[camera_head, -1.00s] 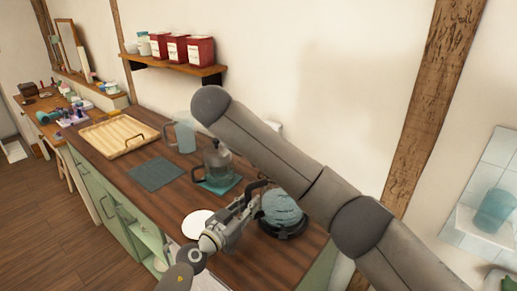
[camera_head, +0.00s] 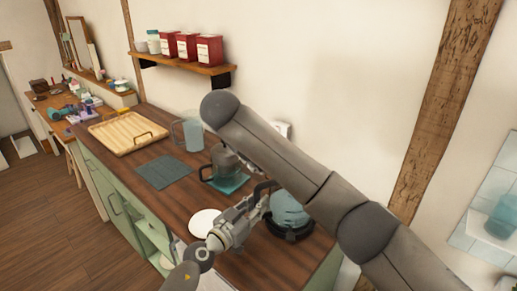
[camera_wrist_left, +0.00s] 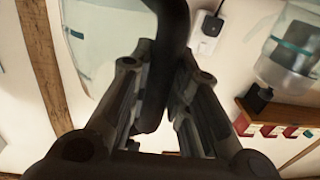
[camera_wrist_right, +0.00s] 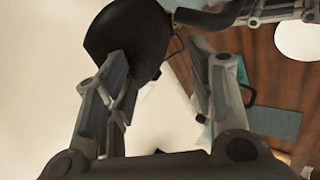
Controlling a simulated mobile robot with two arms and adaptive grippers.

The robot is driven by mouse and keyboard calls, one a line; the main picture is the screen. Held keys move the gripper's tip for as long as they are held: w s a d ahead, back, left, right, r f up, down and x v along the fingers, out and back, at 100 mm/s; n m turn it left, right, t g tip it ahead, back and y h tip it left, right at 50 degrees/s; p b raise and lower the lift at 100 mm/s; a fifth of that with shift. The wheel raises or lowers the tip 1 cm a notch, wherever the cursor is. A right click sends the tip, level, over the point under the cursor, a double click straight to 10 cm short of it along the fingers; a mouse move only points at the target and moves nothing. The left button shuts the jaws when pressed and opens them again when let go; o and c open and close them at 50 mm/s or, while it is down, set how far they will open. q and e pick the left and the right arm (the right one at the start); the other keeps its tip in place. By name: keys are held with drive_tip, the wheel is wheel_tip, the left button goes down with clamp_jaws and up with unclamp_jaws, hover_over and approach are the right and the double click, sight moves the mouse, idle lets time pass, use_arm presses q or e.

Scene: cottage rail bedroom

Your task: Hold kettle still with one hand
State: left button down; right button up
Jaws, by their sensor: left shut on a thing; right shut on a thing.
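The kettle (camera_head: 288,208), with a bluish glass body, stands upright on a black base at the counter's near end. Its glass also shows in the left wrist view (camera_wrist_left: 95,40). My left gripper (camera_head: 257,197) is shut on the kettle's black handle (camera_wrist_left: 158,95), which runs between its fingers. My right arm crosses above the kettle and hides part of it. My right gripper (camera_wrist_right: 170,75) is at the kettle's black top (camera_wrist_right: 125,38), one finger overlapping it, and is shut on it; the exact contact is unclear.
A glass carafe (camera_head: 224,160) stands on a teal mat (camera_head: 232,186) behind the left gripper. A white plate (camera_head: 204,222), a dark mat (camera_head: 164,172), a wooden tray (camera_head: 105,143) and a clear jug (camera_head: 190,134) share the counter. A shelf with red canisters (camera_head: 208,50) hangs above.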

use_arm(q)
drive_tip(key=shift+w+r, duration=0.2)
drive_tip(key=shift+w, duration=0.2)
drive_tip(key=shift+a, duration=0.1)
drive_tip(key=shift+s+f, duration=0.1)
drive_tip(key=shift+f, duration=0.1)
use_arm(e)
drive_tip(key=v, duration=1.2)
use_arm(q)
drive_tip(key=shift+f, duration=0.1)
drive_tip(key=c, duration=1.3)
unclamp_jaws()
drive_tip(key=shift+s, duration=0.1)
